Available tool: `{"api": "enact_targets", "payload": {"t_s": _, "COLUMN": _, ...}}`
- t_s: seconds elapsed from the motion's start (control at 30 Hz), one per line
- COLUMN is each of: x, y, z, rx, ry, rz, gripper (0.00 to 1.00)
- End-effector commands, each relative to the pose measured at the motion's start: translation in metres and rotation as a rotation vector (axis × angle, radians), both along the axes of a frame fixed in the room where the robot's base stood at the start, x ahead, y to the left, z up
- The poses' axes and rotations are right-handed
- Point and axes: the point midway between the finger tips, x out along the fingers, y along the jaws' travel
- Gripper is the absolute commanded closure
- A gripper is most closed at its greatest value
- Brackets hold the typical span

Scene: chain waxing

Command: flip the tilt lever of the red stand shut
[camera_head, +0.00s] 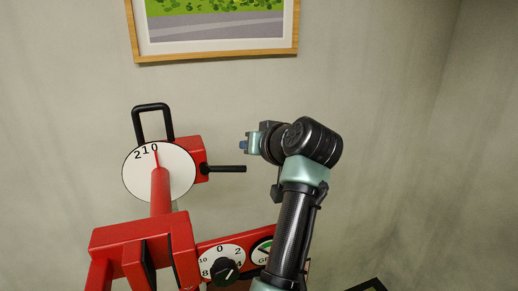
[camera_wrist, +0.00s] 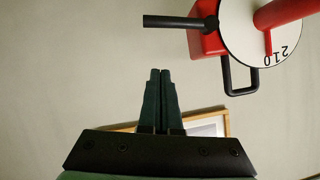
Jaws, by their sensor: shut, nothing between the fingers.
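The red stand (camera_head: 130,240) is at the lower left in the head view. Its upper head carries a white dial (camera_head: 140,182) marked 210. A straight black lever (camera_head: 226,169) sticks out level to the right from the red block (camera_head: 188,148). A black loop handle (camera_head: 153,106) stands above. My gripper (camera_head: 243,145) is shut and empty, a little above the lever's free end in the head view. In the wrist view, which looks upside down, my gripper (camera_wrist: 160,71) points toward the lever (camera_wrist: 178,22), with a visible gap between them. I cannot tell which black part is the tilt lever.
The lower stand carries a dial with a black knob (camera_head: 226,270) and a green and white gauge (camera_head: 262,253), partly behind my arm. A framed picture (camera_head: 215,50) hangs on the wall above. The wall right of my arm is bare.

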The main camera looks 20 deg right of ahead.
Motion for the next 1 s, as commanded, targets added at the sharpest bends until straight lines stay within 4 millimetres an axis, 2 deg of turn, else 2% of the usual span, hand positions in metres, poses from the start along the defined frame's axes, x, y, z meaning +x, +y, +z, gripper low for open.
{"api": "enact_targets", "payload": {"t_s": 0.2, "x": -0.032, "y": -0.003, "z": 0.012, "rx": -0.001, "ry": -0.003, "rz": -0.001, "gripper": 1.00}}
{"api": "enact_targets", "payload": {"t_s": 0.4, "x": -0.047, "y": -0.004, "z": 0.021, "rx": -0.001, "ry": -0.001, "rz": 0.000, "gripper": 1.00}}
{"api": "enact_targets", "payload": {"t_s": 1.0, "x": -0.050, "y": -0.003, "z": 0.025, "rx": -0.014, "ry": -0.020, "rz": -0.014, "gripper": 1.00}}
